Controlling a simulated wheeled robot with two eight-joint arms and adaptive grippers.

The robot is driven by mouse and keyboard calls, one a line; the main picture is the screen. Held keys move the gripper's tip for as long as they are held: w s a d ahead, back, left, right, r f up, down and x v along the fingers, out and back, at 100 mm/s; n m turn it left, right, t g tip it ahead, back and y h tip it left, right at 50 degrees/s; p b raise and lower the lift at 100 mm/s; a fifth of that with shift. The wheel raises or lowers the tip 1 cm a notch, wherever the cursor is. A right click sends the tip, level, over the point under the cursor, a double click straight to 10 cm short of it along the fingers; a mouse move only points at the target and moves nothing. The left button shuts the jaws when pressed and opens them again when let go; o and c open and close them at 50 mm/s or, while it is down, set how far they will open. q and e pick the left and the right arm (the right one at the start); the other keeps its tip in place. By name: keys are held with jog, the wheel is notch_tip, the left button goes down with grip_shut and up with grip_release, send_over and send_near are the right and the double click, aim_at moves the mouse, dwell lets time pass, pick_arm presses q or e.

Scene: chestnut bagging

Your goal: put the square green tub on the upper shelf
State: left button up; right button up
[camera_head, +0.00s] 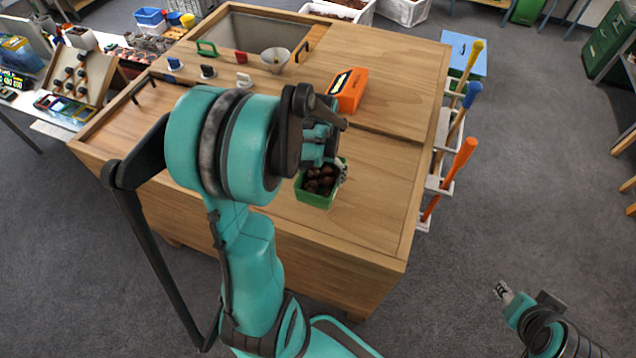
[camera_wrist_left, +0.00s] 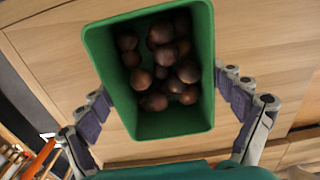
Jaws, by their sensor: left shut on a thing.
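The square green tub (camera_head: 314,199) is over the front right part of the wooden workbench and holds several brown chestnuts. In the left wrist view the tub (camera_wrist_left: 172,124) fills the upper middle, upright with its open top toward the camera. My left gripper (camera_head: 328,166) is shut on the tub, with one finger pad on each side of its walls. I cannot tell whether the tub touches the bench top. My right gripper (camera_head: 503,292) hangs at the lower right over the floor, apart from the bench; its fingers are too small to judge. I cannot make out an upper shelf.
The workbench (camera_head: 375,205) has an orange device (camera_head: 348,90), a pale funnel-shaped bowl (camera_head: 275,60) and a sunken bay at the back. Long-handled tools, one orange (camera_head: 458,163), stand in racks on its right side. The bench top right of the tub is clear.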

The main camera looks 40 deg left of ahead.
aim_at(318, 187)
pick_arm(q)
jog(key=shift+s+a+f, duration=0.2)
jog(key=shift+a, duration=0.1)
jog(key=shift+f, duration=0.35)
notch_tip(318, 187, down, 4)
jog(key=shift+r+b, duration=0.25)
jog(key=shift+b, duration=0.05)
jog(key=shift+r, duration=0.1)
jog(key=shift+f, duration=0.25)
jog(key=o, duration=1.3)
jog(key=shift+r, duration=0.1)
jog(key=shift+c, duration=0.2)
